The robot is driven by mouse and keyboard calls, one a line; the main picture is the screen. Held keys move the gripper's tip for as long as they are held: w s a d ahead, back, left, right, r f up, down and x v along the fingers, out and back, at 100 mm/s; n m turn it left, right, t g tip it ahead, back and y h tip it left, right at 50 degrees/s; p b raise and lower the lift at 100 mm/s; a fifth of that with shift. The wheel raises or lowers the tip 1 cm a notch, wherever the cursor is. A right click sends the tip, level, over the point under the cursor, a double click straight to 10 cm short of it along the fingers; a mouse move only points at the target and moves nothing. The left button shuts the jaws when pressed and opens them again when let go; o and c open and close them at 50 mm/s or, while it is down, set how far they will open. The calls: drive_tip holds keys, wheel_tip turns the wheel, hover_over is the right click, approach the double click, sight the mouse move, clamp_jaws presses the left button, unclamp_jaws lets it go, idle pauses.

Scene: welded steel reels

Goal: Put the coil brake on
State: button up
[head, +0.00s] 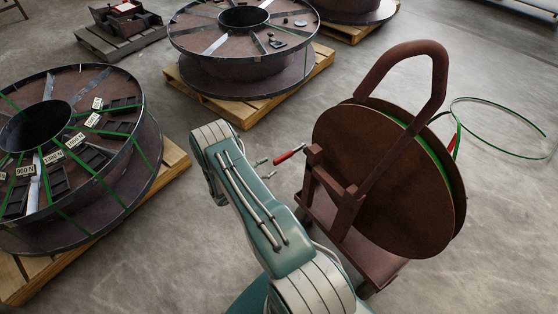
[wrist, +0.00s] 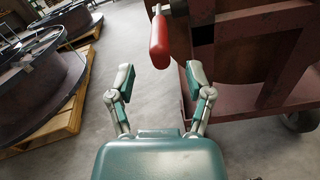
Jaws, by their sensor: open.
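The coil brake shows as a red-handled lever (head: 290,154) on the left side of a brown steel strapping cart (head: 345,235). In the wrist view the red handle (wrist: 159,42) hangs down at the top middle. The cart carries a coil of green strap (head: 432,150) between two brown round plates (head: 375,180). My gripper (wrist: 160,80) is open and empty, its two fingers spread below the red handle in the picture. The handle is not between the fingertips in a closed grip. In the head view my arm hides most of the gripper.
A large steel reel (head: 75,150) with labelled dark blocks lies on a pallet (head: 172,165) at left. Another reel (head: 243,40) lies on a pallet at the back. Loose green strap (head: 500,150) loops over the floor at right. Grey floor is clear between reels and cart.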

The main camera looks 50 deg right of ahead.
sight(279, 160)
drive_tip(key=d, duration=0.5)
drive_tip(key=shift+s, duration=0.4)
drive_tip(key=shift+c, duration=0.3)
clamp_jaws()
